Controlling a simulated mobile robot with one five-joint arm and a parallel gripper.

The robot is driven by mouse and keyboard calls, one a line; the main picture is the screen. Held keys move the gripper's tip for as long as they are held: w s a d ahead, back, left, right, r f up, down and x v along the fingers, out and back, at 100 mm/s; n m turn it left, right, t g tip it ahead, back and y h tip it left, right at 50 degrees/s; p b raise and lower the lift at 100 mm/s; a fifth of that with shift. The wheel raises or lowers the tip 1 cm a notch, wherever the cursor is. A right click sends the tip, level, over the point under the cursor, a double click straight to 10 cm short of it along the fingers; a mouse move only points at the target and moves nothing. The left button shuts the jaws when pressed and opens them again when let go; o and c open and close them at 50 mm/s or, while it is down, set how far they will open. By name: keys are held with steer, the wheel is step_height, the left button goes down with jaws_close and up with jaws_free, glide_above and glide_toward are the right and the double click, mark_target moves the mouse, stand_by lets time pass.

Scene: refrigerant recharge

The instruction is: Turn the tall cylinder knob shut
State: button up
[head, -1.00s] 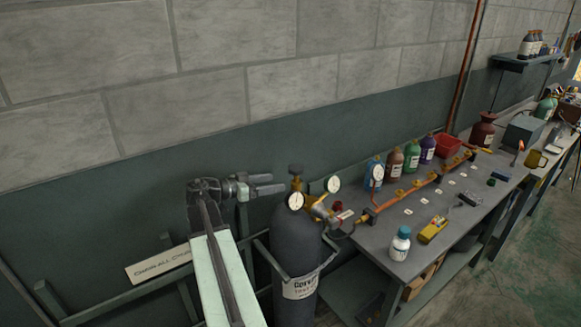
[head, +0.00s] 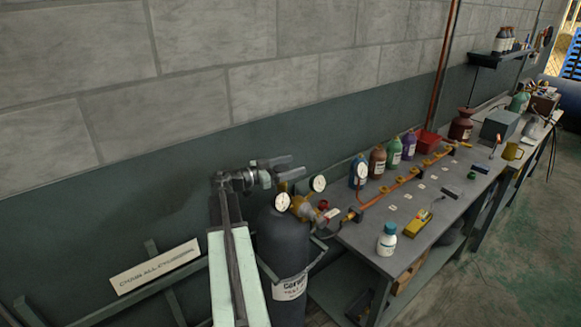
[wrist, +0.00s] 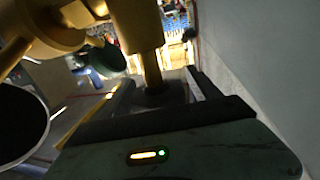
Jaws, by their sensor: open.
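The tall dark grey cylinder (head: 284,245) stands upright in a rack at lower middle of the head view, with a brass valve and gauges on top. My gripper (head: 291,167) is open at the cylinder's top, its fingers reaching right over the valve. They hide most of the knob there. In the wrist view, the brass valve body (wrist: 135,22) hangs into the picture, and its stem runs to the dark knob (wrist: 158,98). The knob lies between my open fingers (wrist: 158,90); I cannot tell whether either finger touches it.
Two white gauges (head: 317,183) and a brass regulator sit just right of my gripper. The bench (head: 345,235) holds an orange manifold, several bottles and a yellow meter (head: 417,223). A wall runs close behind; a sign (head: 155,267) is on the rack at left.

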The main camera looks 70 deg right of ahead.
steer(key=c, duration=1.4)
steer(key=m+g+y, duration=0.1)
steer(key=y, duration=0.1)
steer(key=m+g+y, duration=0.1)
steer(key=m+y, duration=0.1)
steer(key=a+m+g+y, duration=0.1)
steer(key=g+y, duration=0.1)
steer(key=shift+s+m, duration=0.4)
steer(key=shift+o, duration=0.2)
steer(key=o, duration=1.4)
steer(key=shift+c, duration=0.2)
